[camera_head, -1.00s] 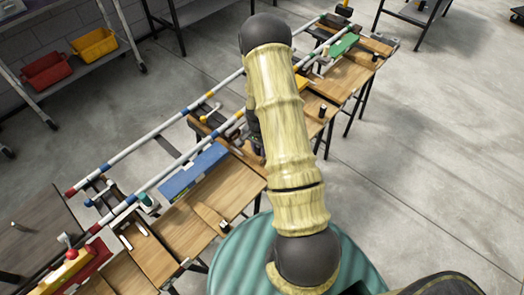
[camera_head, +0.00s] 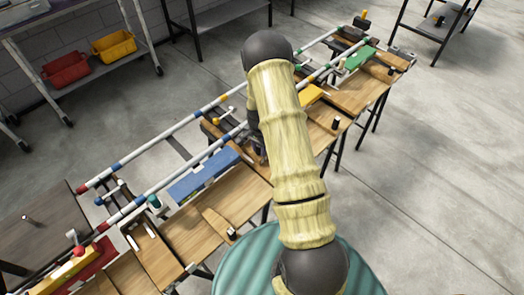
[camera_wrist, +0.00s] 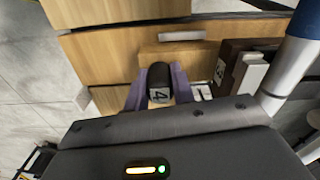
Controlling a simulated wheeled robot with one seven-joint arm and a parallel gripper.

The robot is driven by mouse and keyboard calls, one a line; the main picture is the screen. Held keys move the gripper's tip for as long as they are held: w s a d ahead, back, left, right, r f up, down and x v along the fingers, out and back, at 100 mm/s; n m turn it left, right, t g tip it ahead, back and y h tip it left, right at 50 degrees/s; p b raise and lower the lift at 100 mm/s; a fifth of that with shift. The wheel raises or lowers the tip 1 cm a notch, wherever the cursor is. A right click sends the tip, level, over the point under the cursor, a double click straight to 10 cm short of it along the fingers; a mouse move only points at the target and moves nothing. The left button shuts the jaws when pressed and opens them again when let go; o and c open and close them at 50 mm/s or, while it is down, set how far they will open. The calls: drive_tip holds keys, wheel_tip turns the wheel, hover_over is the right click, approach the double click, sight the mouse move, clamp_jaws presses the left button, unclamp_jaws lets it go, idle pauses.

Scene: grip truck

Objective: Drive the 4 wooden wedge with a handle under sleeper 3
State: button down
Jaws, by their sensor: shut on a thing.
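In the wrist view my gripper (camera_wrist: 159,88) is shut on the dark upright handle of the wooden wedge, its two purple fingers on either side. The handle (camera_wrist: 159,76) bears a white label with a 4. The wedge's pale wooden body (camera_wrist: 178,55) shows beyond the handle. Sleeper 3 (camera_wrist: 229,62), a dark block marked 3, lies just right of the wedge; I cannot tell whether they touch or whether the tip is under it. In the head view my arm hides most of the wedge and my gripper.
A white and blue rail (camera_wrist: 292,62) runs over the sleeper at right in the wrist view. Other handled wedges lie on the benches, one near (camera_head: 216,221) and one far (camera_head: 334,125). Open floor (camera_head: 440,180) lies at right.

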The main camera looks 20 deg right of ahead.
drive_tip(key=shift+w+a, duration=0.15)
drive_tip(key=shift+w, duration=0.35)
drive_tip(key=c, duration=1.1)
unclamp_jaws()
drive_tip(key=shift+s, duration=0.1)
drive_tip(key=shift+r, duration=0.1)
wheel_tip(320, 180, up, 17)
drive_tip(key=shift+b, duration=0.3)
drive_tip(key=shift+r, duration=0.15)
